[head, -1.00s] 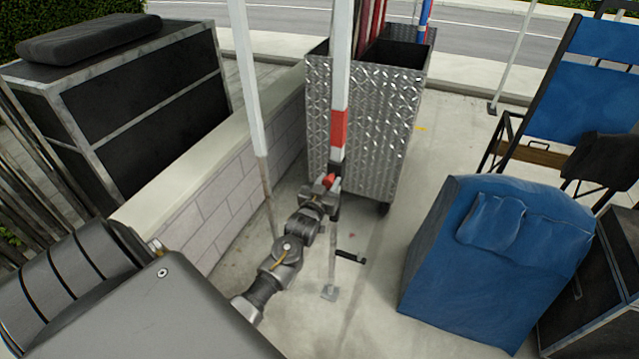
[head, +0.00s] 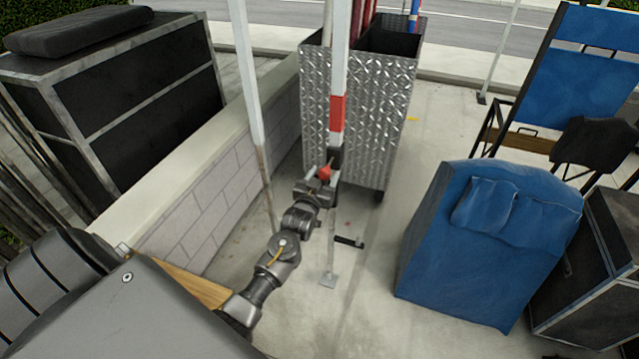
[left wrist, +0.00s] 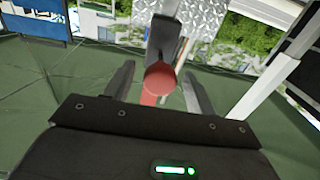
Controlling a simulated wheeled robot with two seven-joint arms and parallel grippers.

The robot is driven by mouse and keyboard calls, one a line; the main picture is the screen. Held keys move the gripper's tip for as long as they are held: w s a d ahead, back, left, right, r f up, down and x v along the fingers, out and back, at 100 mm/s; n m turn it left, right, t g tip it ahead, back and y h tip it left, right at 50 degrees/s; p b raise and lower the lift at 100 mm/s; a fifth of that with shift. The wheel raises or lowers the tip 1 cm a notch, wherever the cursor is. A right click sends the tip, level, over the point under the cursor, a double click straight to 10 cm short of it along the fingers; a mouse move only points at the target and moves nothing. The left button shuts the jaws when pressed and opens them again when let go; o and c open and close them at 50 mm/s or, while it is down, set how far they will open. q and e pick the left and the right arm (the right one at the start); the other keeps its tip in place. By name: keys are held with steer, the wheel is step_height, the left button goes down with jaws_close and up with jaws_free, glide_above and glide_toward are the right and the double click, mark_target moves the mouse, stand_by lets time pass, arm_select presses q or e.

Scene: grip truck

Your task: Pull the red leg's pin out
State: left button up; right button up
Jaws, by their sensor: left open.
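The red leg is a white pole with a red band (head: 337,113), standing upright in front of the diamond-plate cart. Below the band is a dark collar (head: 335,157). The pin's round red knob (head: 325,172) sticks out beside the collar, toward my left gripper (head: 322,180). In the left wrist view the red knob (left wrist: 160,78) sits between the two spread fingers, with a gap on each side. The left gripper is open and not closed on the knob. The pin's shaft is hidden behind the knob. My right gripper is not in view.
The diamond-plate cart (head: 355,100) stands close behind the leg. A second white pole (head: 246,75) and a low block wall (head: 215,190) are on the left.

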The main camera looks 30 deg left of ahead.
arm_select(q)
steer(key=b+v, duration=0.2)
steer(key=v, duration=0.8)
steer(key=shift+s+b, duration=0.25)
steer(key=shift+b, duration=0.1)
steer(key=shift+a, duration=0.1)
steer(key=s+d+f+m+g+h, duration=0.1)
steer(key=d+f+g, duration=0.1)
steer(key=f, duration=0.9)
steer(key=s+d+f+m+g+h, duration=0.1)
steer(key=d+f+g+h, duration=0.1)
steer(key=f, duration=0.8)
steer(key=s+d+f+m+g+b, duration=0.1)
steer(key=s+f+g, duration=0.1)
steer(key=s+f, duration=0.5)
steer(key=s+d+f+g, duration=0.2)
steer(key=s+f, duration=0.1)
steer(key=f, duration=0.7)
steer(key=s+f+g+b, duration=0.1)
steer(key=s+f+g, duration=0.1)
steer(key=s+f, duration=0.4)
steer(key=s+f+m+g+h+b, duration=0.1)
steer(key=s+f+g, duration=0.2)
steer(key=s, duration=1.4)
steer(key=s+f+m+g+b, duration=0.1)
steer(key=s+f+g, duration=0.2)
steer(key=s+f, duration=0.7)
steer(key=shift+s+d+f, duration=0.35)
steer(key=shift+s+d, duration=0.1)
steer(key=shift+s, duration=0.35)
